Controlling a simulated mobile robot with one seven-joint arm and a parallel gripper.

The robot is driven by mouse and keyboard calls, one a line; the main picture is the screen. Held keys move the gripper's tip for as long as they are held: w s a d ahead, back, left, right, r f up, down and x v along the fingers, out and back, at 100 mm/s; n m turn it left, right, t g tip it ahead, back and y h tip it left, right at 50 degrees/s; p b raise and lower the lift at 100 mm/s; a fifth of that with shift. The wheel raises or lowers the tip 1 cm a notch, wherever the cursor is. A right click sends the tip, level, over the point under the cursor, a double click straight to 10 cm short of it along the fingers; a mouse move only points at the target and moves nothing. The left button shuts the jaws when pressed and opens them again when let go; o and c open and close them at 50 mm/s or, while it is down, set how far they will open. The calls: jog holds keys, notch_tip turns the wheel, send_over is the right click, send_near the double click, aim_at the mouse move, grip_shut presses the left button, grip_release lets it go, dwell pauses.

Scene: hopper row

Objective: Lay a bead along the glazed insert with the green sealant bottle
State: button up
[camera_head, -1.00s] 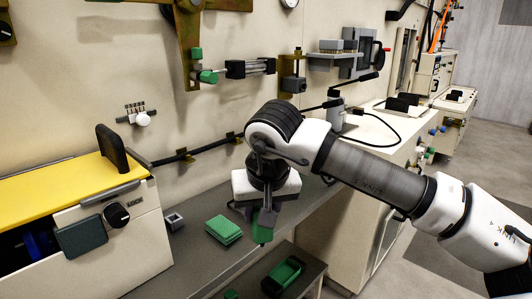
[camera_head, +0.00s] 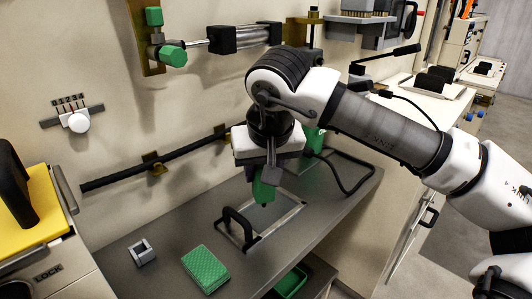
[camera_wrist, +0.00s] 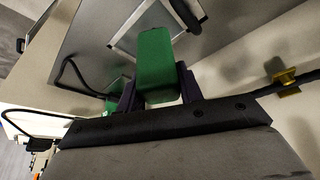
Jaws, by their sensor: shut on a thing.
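My gripper (camera_head: 262,172) is shut on the green sealant bottle (camera_head: 264,188), which hangs nozzle end down. In the wrist view the bottle (camera_wrist: 155,62) sits between my two dark fingers (camera_wrist: 158,88). The glazed insert (camera_head: 288,217) is a pale-framed panel in the grey bench top, with a black handle (camera_head: 232,216) at its left side. The bottle's lower end is over the insert's far part; I cannot tell whether it touches. The frame (camera_wrist: 122,44) also shows beyond the bottle in the wrist view. No bead can be made out.
A green block (camera_head: 205,268) and a small grey block (camera_head: 142,252) lie on the bench left of the insert. Another green object (camera_head: 314,140) and a black looped hose (camera_head: 362,178) are behind and right of my gripper. A black rail (camera_head: 120,178) runs along the wall.

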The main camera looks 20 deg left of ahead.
aim_at(264, 193)
jog(key=shift+w, duration=0.2)
jog(key=shift+s, duration=0.1)
jog(key=shift+f, duration=0.15)
notch_tip(264, 193, down, 6)
jog(key=b, duration=0.4)
jog(key=shift+r+b, duration=0.2)
jog(key=shift+b, duration=0.2)
jog(key=w+d+p, duration=0.2)
jog(key=w+d, duration=0.1)
jog(key=w, duration=0.6)
jog(key=shift+w+d+r, duration=0.25)
jog(key=shift+w+d, duration=0.05)
jog(key=shift+w, duration=0.1)
jog(key=shift+p, duration=0.3)
jog(key=shift+f, duration=0.15)
